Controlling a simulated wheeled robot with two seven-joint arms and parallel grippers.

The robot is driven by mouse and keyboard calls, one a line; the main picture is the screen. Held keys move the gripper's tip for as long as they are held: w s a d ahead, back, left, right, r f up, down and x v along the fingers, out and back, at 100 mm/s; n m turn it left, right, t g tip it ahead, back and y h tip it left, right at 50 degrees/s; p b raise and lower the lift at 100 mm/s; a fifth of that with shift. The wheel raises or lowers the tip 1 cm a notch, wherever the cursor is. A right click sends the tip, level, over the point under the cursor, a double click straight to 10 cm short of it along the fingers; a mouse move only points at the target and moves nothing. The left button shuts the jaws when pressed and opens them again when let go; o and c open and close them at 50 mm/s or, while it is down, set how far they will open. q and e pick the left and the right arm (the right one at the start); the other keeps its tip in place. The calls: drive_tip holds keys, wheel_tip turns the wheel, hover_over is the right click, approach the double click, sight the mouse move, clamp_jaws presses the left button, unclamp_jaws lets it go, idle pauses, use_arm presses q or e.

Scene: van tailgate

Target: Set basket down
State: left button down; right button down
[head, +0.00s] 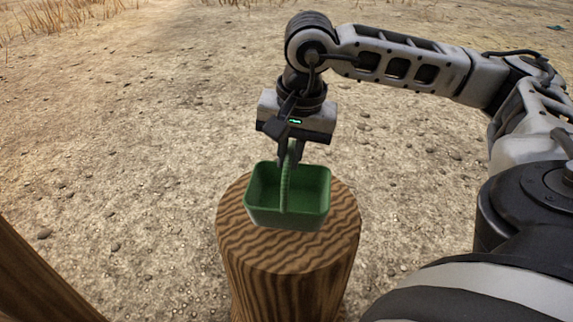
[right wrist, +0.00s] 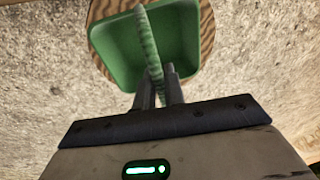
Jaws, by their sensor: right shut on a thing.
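A green basket (head: 312,215) with an arched handle sits at the top of a round wooden stump (head: 288,255). It looks upright and empty. I cannot tell whether its base touches the stump or is slightly above it. My right gripper (head: 288,158) points down and is shut on the basket's handle. In the right wrist view the two fingers (right wrist: 159,78) close around the handle, and the basket (right wrist: 115,50) lies beyond them over the stump's wood grain (right wrist: 207,30). My left gripper is not in view.
Bare gravelly ground (head: 130,150) surrounds the stump and is clear. A brown wooden piece (head: 35,280) shows at the lower left corner. Dry grass (head: 50,15) stands at the far upper left.

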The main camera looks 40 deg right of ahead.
drive_tip(key=shift+w+d+f, duration=0.2)
drive_tip(key=shift+w+f, duration=0.25)
drive_tip(key=shift+f, duration=0.15)
drive_tip(key=f+b, duration=0.2)
drive_tip(key=f, duration=0.1)
drive_tip(key=shift+w+d+f, duration=0.15)
drive_tip(key=shift+w+f, duration=0.1)
drive_tip(key=shift+w, duration=0.1)
drive_tip(key=shift+f, duration=0.3)
drive_tip(key=c, duration=1.5)
unclamp_jaws()
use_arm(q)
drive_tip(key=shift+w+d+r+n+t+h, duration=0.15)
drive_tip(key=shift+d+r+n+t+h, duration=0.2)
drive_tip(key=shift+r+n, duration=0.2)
